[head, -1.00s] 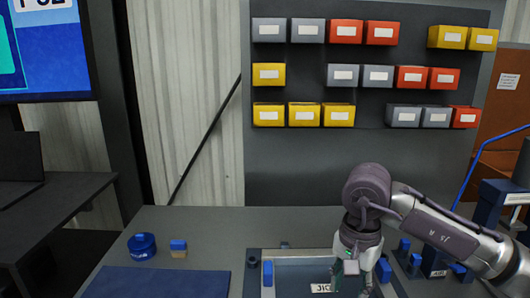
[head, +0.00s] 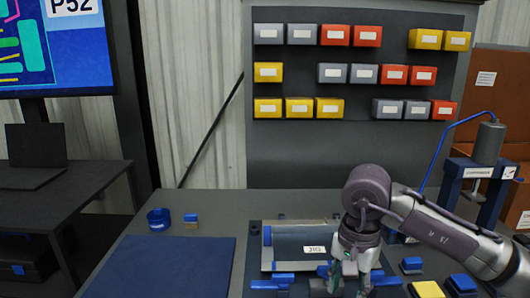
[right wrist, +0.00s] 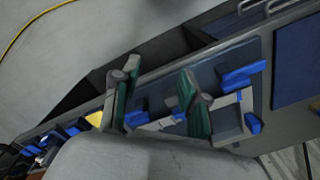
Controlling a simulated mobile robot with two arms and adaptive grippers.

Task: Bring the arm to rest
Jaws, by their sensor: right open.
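My right arm comes in from the right in the head view. Its right gripper (head: 348,282) points down over the near part of a grey fixture tray (head: 254,258) on the workbench. The jaws look empty. In the right wrist view the two green-padded fingers of the right gripper (right wrist: 158,92) stand apart, with the fixture and blue blocks (right wrist: 240,76) beyond them. I cannot tell the exact height above the fixture. My left arm and gripper are not in view.
A blue mat (head: 165,262) lies left of the fixture, with a round blue container (head: 159,219) behind it. A yellow block (head: 427,289) and blue-topped pieces (head: 412,265) lie at right. A press-like device (head: 488,150) stands at the right. Coloured bins (head: 336,34) hang on the back panel.

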